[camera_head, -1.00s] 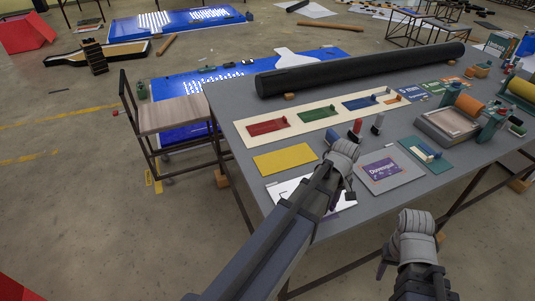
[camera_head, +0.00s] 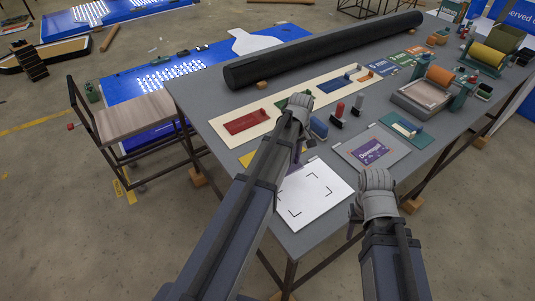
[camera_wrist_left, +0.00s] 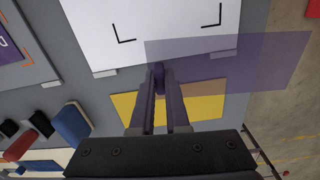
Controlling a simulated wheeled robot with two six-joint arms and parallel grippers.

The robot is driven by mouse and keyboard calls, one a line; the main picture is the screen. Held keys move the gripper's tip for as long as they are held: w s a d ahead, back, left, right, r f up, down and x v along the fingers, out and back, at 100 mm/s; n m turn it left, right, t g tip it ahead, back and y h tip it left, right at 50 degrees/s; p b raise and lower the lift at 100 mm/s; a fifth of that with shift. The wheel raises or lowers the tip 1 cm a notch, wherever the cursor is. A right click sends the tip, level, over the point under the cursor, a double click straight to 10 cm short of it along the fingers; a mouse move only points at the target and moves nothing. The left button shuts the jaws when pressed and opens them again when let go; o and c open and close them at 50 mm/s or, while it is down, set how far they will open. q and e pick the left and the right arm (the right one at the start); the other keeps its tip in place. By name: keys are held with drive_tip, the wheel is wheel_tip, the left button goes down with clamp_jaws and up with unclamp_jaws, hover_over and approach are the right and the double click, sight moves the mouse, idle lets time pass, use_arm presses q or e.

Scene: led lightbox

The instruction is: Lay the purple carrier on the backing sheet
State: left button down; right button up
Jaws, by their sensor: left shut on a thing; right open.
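The purple carrier (camera_wrist_left: 235,65) is a translucent purple sheet in the left wrist view. My left gripper (camera_wrist_left: 160,85) is shut on it, and it spreads right from the fingers, overlapping the lower right of the white backing sheet (camera_wrist_left: 180,18) in that view. In the head view the backing sheet (camera_head: 308,200), with black corner marks, lies at the table's near corner. There my left gripper (camera_head: 298,108) is beyond the sheet, and the carrier is mostly hidden. My right gripper (camera_head: 374,180) is open, near the table's front edge, right of the sheet.
A grey board with a purple label (camera_head: 370,150) lies right of the sheet. A yellow card (camera_wrist_left: 190,107) lies beneath my left gripper in the wrist view. Several stamps (camera_head: 337,115) stand behind the board. A long black roll (camera_head: 320,50) lies at the back.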

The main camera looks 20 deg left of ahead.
use_arm(q)
drive_tip(key=w+a+r+n+p, duration=0.1)
drive_tip(key=w+a, duration=0.3)
drive_tip(key=w, duration=0.2)
drive_tip(key=w+a+r+p, duration=0.1)
drive_tip(key=w+a+r, duration=0.1)
drive_tip(key=w+a, duration=0.35)
drive_tip(key=f+b, duration=0.3)
drive_tip(key=d+f+b, duration=0.1)
drive_tip(key=f+b, duration=0.2)
drive_tip(key=f, duration=0.1)
drive_tip(key=w+f+b, duration=0.1)
drive_tip(key=f+b, duration=0.2)
drive_tip(key=b, duration=0.1)
drive_tip(key=shift+d+f, duration=0.25)
drive_tip(key=shift+d, duration=0.1)
drive_tip(key=shift+f, duration=0.1)
drive_tip(key=shift+f+b, duration=0.2)
drive_tip(key=shift+b, duration=0.1)
drive_tip(key=c, duration=1.2)
unclamp_jaws()
drive_tip(key=shift+r, duration=0.15)
drive_tip(key=shift+c, duration=0.2)
drive_tip(key=o, duration=0.3)
